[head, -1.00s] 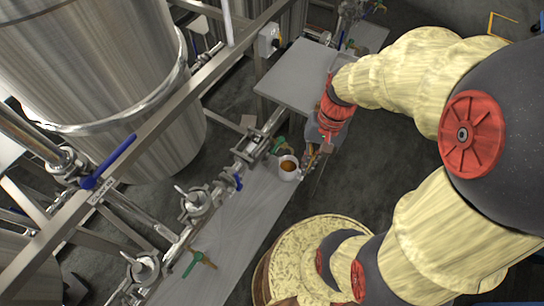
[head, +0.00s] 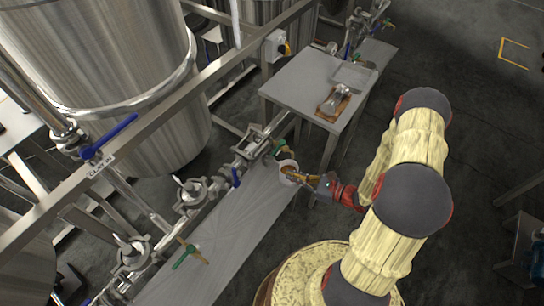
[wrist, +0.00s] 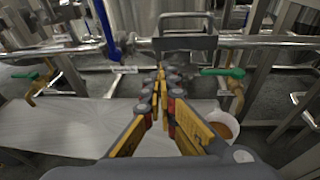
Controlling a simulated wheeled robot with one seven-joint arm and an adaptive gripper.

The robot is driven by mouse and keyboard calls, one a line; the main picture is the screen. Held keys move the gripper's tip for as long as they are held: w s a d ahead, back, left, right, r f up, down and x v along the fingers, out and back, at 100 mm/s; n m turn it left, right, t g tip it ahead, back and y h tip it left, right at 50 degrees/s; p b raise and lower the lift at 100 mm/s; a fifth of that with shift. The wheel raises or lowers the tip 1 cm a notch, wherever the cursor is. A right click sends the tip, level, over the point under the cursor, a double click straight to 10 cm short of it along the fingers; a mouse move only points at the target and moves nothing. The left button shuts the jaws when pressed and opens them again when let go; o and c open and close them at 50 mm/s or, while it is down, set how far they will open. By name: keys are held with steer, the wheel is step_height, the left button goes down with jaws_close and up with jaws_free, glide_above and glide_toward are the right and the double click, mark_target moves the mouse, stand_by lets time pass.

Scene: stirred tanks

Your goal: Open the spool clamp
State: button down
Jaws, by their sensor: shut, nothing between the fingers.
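The pipe line along the bench carries clamp-like fittings with wing nuts, one in the middle (head: 192,190) and one lower left (head: 132,252). A rectangular metal handle or frame (wrist: 185,36) stands on the pipe in the wrist view. I cannot tell which fitting is the spool clamp. My gripper (head: 296,174) is shut and empty beside the white cup of amber liquid, right of the pipe line. In the wrist view its fingertips (wrist: 162,76) are together, pointing toward the pipe below the frame, apparently without touching it. The gripper hides part of the bench and pipe there.
The white cup (wrist: 222,124) stands close right of my fingers. Green-handled valves (wrist: 28,75) and (wrist: 226,72) flank the frame, with a blue lever (wrist: 105,30) left of it. A grey side table (head: 300,78) holds a small device (head: 335,100). Open floor lies right.

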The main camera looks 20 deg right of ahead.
steer(key=shift+m+t+h, duration=0.3)
steer(key=shift+t+h, duration=0.2)
steer(key=shift+t, duration=0.3)
steer(key=w+a+b, duration=0.1)
steer(key=w, duration=0.3)
steer(key=w+a+r+b, duration=0.1)
steer(key=w+a, duration=0.1)
steer(key=w, duration=0.2)
steer(key=w+a+b, duration=0.1)
steer(key=w+a, duration=0.1)
steer(key=w, duration=0.2)
steer(key=shift+w+a+r, duration=0.15)
steer(key=shift+w+r, duration=0.05)
steer(key=shift+w, duration=0.2)
steer(key=shift+r, duration=0.1)
steer(key=shift+w+a+r+g+p, duration=0.15)
steer(key=shift+r+g+p, duration=0.15)
steer(key=shift+r+p, duration=0.2)
steer(key=shift+w+a+r+g+h+p, duration=0.15)
steer(key=shift+r+g+h+p, duration=0.2)
steer(key=shift+p, duration=0.5)
